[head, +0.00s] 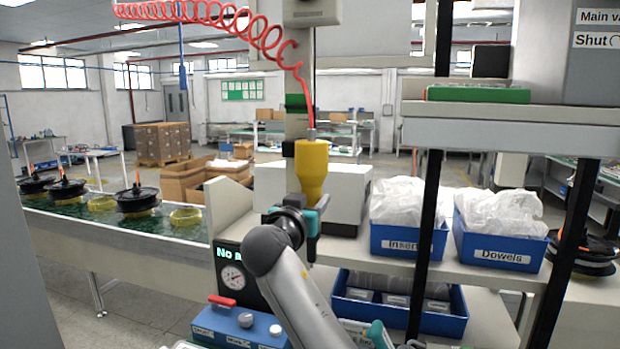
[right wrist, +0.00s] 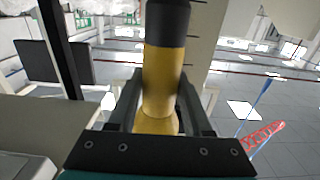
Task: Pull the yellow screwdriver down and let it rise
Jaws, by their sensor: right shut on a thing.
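The yellow screwdriver (head: 311,168) hangs upright from a red coiled hose, in front of the grey column. It also shows in the right wrist view (right wrist: 162,82), with a dark collar at one end. My right gripper (head: 308,212) is at the lower part of the screwdriver, and my wrist hides much of the fingers. In the right wrist view my right gripper (right wrist: 160,98) has a finger on each side of the yellow body and is shut on it. My left gripper is not in view. The screwdriver's lower tip is hidden.
Blue bins labelled Inserts (head: 405,241) and Dowels (head: 497,250) stand on the shelf to the right. A dark post (head: 428,200) rises close to the right of the screwdriver. A conveyor (head: 120,232) with motor parts runs at left. A gauge (head: 232,277) sits below.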

